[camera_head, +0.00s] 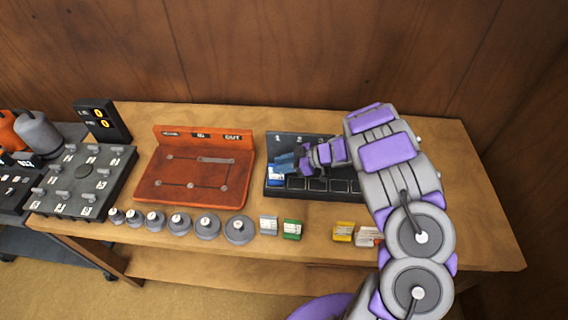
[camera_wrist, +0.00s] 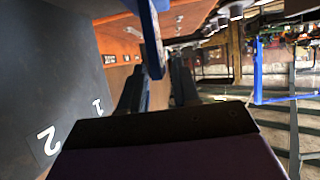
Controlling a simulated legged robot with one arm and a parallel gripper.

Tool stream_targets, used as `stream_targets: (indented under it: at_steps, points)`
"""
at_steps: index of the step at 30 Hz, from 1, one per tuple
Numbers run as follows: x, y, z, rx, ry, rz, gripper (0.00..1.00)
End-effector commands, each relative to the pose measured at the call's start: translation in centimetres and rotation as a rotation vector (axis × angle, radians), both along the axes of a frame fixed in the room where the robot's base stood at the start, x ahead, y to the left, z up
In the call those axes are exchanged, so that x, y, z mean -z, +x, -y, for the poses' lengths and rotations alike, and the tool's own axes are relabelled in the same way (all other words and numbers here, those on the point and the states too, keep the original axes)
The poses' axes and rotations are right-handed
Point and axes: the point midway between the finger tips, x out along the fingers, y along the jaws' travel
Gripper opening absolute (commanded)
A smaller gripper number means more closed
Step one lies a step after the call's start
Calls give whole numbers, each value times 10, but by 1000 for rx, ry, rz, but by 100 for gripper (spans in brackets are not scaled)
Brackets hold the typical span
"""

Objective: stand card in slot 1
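The dark card rack (camera_head: 300,142) stands right of centre on the table in the head view, with white slot numbers on its back panel. The wrist view shows the numbers 1 and 2 on the panel (camera_wrist: 62,70). The blue card (camera_head: 277,172) is at the rack's left end, by slot 1; its white label faces forward. In the wrist view the blue card (camera_wrist: 152,45) is upright between the two dark fingers. My gripper (camera_head: 298,160) reaches it from the right, and its fingers (camera_wrist: 158,85) look closed on the card. The card's seating is hidden.
An orange board (camera_head: 195,192) stands left of the rack. Several round grey weights (camera_head: 180,223) and a green card (camera_head: 292,229) line the table's front, with a yellow card (camera_head: 343,232) further right. A dark switch panel (camera_head: 85,180) is at left. The table's right end is clear.

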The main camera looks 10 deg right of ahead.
Motion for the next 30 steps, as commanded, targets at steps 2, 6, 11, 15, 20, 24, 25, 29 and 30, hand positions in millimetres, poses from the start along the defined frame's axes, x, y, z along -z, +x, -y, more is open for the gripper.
stream_targets:
  at_steps: [2, 6, 11, 15, 20, 24, 25, 29, 30]
  points:
    - [0, 0, 0, 0, 0, 0, 39]
    - [0, 0, 2, 0, 1, 0, 41]
    - [-2, 0, 3, 0, 2, 1, 41]
    - [-8, -3, 15, 4, 1, 1, 41]
    - [-23, -13, 41, 5, 0, 3, 41]
    - [-36, -22, 65, 4, 0, 2, 41]
    - [-38, -24, 70, 5, -1, 2, 41]
    - [-46, -31, 87, 4, -1, 0, 41]
    - [-48, -32, 92, 4, 0, 1, 41]
